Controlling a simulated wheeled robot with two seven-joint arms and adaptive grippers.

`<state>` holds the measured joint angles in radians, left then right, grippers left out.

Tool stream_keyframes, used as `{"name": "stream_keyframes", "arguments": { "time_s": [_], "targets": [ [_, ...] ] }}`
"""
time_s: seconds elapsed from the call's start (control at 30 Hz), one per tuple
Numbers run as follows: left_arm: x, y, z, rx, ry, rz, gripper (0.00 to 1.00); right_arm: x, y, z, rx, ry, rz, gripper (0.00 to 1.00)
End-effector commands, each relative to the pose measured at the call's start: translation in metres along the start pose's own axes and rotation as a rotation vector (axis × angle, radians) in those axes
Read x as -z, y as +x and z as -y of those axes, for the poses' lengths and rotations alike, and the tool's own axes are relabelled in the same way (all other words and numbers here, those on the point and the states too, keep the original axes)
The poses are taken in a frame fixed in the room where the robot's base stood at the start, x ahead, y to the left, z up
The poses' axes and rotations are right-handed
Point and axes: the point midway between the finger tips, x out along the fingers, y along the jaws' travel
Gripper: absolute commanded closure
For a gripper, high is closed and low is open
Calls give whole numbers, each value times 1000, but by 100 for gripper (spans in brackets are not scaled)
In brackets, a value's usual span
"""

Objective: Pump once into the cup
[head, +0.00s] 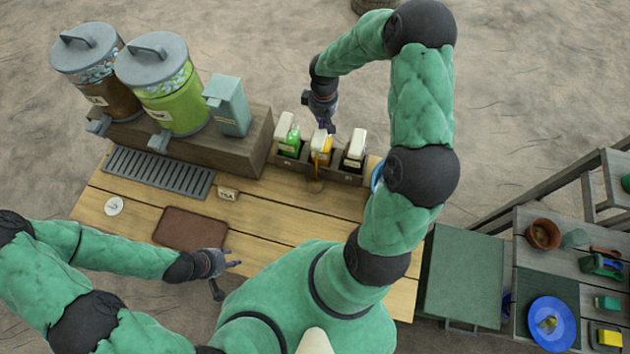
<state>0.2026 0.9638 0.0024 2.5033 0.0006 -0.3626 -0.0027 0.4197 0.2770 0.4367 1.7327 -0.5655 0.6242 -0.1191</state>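Three pump bottles stand in a wooden rack: a green one (290,143), an amber one (321,152) in the middle and a dark one (354,152) on the right, each with a pale pump head. My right gripper (322,124) points down at the top of the amber bottle, seemingly touching its pump head; its finger spacing is unclear. A small brownish patch (316,185) shows in front of that bottle; I cannot tell whether it is syrup or a cup. No cup is clearly visible. My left gripper (228,279) is open and empty above the table's front.
Two lidded dispensers (85,75) (160,85) and a grey-green box (229,105) stand on a wooden block behind a drip grate (158,172). A brown mat (190,226) lies on the wooden table. A blue rim (377,174) is partly hidden by my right arm. A cluttered side bench (540,264) stands right.

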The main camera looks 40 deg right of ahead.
Motion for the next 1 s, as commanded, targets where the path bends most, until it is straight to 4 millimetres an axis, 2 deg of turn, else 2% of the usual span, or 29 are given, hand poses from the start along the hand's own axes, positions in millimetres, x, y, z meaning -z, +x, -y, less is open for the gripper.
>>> {"name": "stream_keyframes", "arguments": {
  "time_s": [0.2,0.47,1.0],
  "targets": [
    [0,6,2,0,0,0,60,-1,9,0,1,0,2,100],
    [0,5,2,0,0,0,60,-1,7,1,2,0,2,100],
    [0,-10,-4,0,0,0,60,-1,-18,1,2,0,2,100]
  ]
}}
